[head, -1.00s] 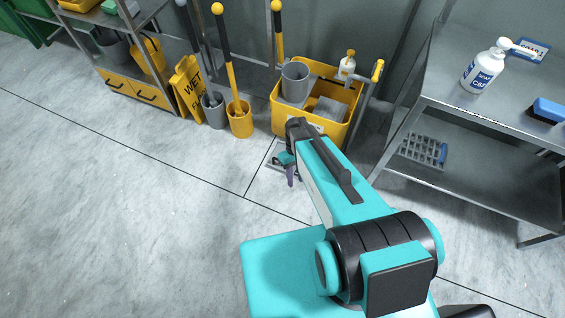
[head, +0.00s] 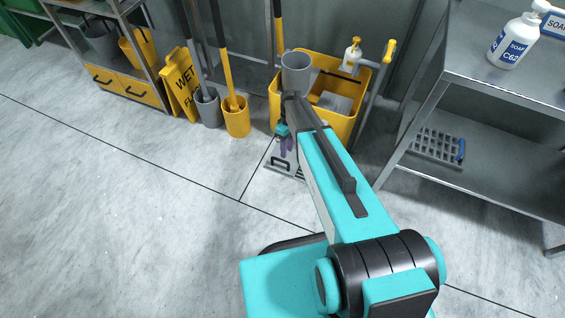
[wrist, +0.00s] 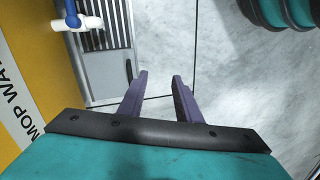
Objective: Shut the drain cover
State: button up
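The floor drain is a grey metal unit in front of the yellow mop bucket. A pale flat cover plate (head: 270,159) with a black handle (head: 281,162) shows in the head view, with dark slots beside it. In the wrist view the slotted grating (wrist: 107,40) is uncovered at upper left, with a plain plate (wrist: 108,80) below it and the dark handle (wrist: 129,70) at its right edge. My gripper (wrist: 161,74) is open and empty, its purple fingers apart, above the floor just right of the handle. In the head view my gripper (head: 286,144) partly hides the drain.
The yellow mop bucket (head: 345,122) stands close behind the drain and fills the wrist view's left edge. A blue-and-white fitting (wrist: 78,20) overhangs the grating. A metal table (head: 480,145) stands right; yellow and grey tubs (head: 237,122) stand left. Floor in front is clear.

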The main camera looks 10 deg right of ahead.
jog(key=n+b, duration=0.2)
jog(key=b, duration=0.4)
send_over(281, 160)
jog(key=w+d, duration=0.1)
jog(key=d, duration=0.1)
jog(key=w+x, duration=0.1)
jog(key=x, duration=0.3)
jog(key=shift+w+d+t, duration=0.2)
jog(key=shift+w+t, duration=0.2)
jog(key=shift+w, duration=0.35)
jog(key=shift+f+b, duration=0.1)
jog(key=shift+b, duration=0.2)
jog(key=f+b, duration=0.1)
jog(key=f, duration=0.3)
jog(key=s+a+f+b, duration=0.1)
jog(key=f, duration=0.4)
jog(key=s+f+b, duration=0.1)
jog(key=f, duration=0.3)
jog(key=shift+s+a+f, duration=0.1)
jog(key=shift+a+f, duration=0.1)
jog(key=shift+a, duration=0.1)
jog(key=shift+c, duration=0.3)
grip_shut()
jog(key=shift+d, duration=0.15)
jog(key=shift+s, duration=0.15)
